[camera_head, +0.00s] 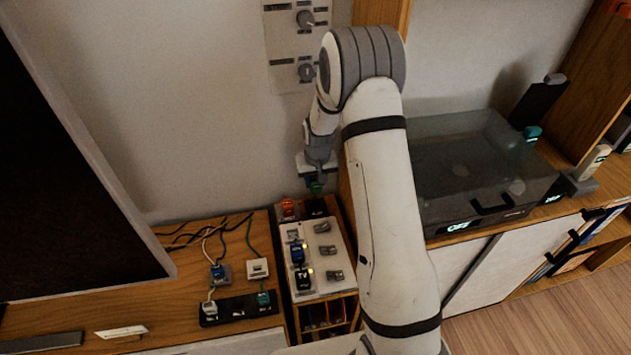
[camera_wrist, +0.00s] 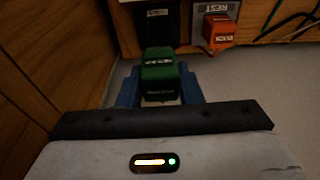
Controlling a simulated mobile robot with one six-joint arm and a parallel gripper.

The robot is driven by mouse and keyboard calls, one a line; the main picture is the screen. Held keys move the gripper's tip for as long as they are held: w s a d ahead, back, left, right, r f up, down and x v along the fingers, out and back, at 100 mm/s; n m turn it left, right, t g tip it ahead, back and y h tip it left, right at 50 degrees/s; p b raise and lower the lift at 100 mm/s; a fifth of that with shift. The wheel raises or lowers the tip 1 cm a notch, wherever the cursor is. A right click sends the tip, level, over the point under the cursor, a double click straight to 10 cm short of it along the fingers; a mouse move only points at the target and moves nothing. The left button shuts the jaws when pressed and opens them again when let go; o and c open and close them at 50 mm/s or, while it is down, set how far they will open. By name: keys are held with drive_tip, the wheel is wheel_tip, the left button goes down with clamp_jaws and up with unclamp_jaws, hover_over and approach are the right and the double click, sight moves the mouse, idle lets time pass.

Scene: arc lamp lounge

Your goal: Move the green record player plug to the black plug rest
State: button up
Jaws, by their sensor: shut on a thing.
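My gripper (camera_head: 316,184) is shut on a green plug (camera_wrist: 160,75), with its blue fingers on either side of the plug in the wrist view. The green plug also shows in the head view (camera_head: 316,188) below my gripper. A black plug rest (camera_head: 315,208) is just below and in front of it, beside an orange plug (camera_head: 288,208). In the wrist view, the black rest (camera_wrist: 158,20) is just beyond the plug's far end. I cannot tell whether the plug touches it.
A black power strip (camera_head: 240,309) with white and teal plugs lies left. A glass-lidded record player (camera_head: 470,165) is to the right. The wall is close behind my gripper.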

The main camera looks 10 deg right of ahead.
sight(316, 190)
idle(0.4)
drive_tip(key=shift+s+f+b, duration=0.1)
drive_tip(key=shift+f+b, duration=0.15)
drive_tip(key=shift+b, duration=0.1)
drive_tip(key=shift+f+b, duration=2)
drive_tip(key=shift+f, duration=0.65)
drive_tip(key=shift+f+b, duration=0.2)
drive_tip(key=shift+b, duration=0.3)
drive_tip(key=shift+f+b, duration=0.3)
drive_tip(key=shift+f+b, duration=0.85)
drive_tip(key=shift+f, duration=0.3)
drive_tip(key=o, duration=1.1)
drive_tip(key=shift+r, duration=0.15)
drive_tip(key=r, duration=0.5)
drive_tip(key=s+r, duration=0.1)
drive_tip(key=r, duration=0.1)
drive_tip(key=shift+s+d+r+p, duration=0.1)
drive_tip(key=shift+r+p, duration=0.15)
drive_tip(key=shift+p, duration=0.1)
